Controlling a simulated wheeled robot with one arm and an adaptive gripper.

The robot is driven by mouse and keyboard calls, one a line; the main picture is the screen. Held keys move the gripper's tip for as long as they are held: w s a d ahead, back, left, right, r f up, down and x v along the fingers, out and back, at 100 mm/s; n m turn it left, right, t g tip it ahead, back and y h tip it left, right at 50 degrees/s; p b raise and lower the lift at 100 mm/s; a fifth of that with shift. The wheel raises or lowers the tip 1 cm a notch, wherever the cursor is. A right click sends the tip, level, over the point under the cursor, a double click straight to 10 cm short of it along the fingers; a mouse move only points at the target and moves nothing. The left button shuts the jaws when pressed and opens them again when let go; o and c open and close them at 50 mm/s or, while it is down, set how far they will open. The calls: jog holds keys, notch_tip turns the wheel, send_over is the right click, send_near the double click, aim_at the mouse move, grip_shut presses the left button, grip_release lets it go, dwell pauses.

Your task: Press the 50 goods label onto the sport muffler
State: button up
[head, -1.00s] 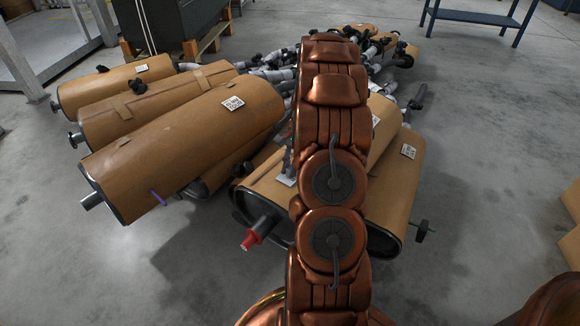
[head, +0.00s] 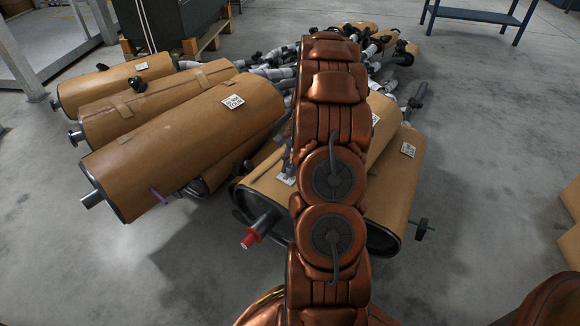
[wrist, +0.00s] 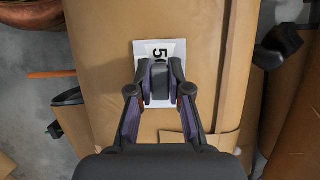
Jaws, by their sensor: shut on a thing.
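In the wrist view my gripper (wrist: 161,88) is shut on a small dark grey block above a white label (wrist: 140,53) printed with a large "5" and a partly covered second digit. The block and label appear to be one piece. The label lies over or against a brown-wrapped muffler (wrist: 105,50); whether it touches the wrapping cannot be told. In the head view my copper arm hides my gripper and part of the brown-wrapped mufflers (head: 390,200) beneath it. I cannot tell by name which one is the sport muffler.
Several more wrapped mufflers (head: 180,150) lie at the left, some with white code labels (head: 232,102). A red-capped pipe (head: 252,238) sticks out at the front. Grey pipes crowd the back. A blue bench (head: 480,18) stands at the back right. The floor at right is mostly clear.

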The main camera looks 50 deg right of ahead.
jog(key=shift+r+p, duration=0.35)
jog(key=shift+r, duration=0.1)
jog(key=shift+f, duration=0.55)
dwell(0.9)
jog(key=shift+r+p, duration=2.2)
jog(key=shift+r, duration=1.35)
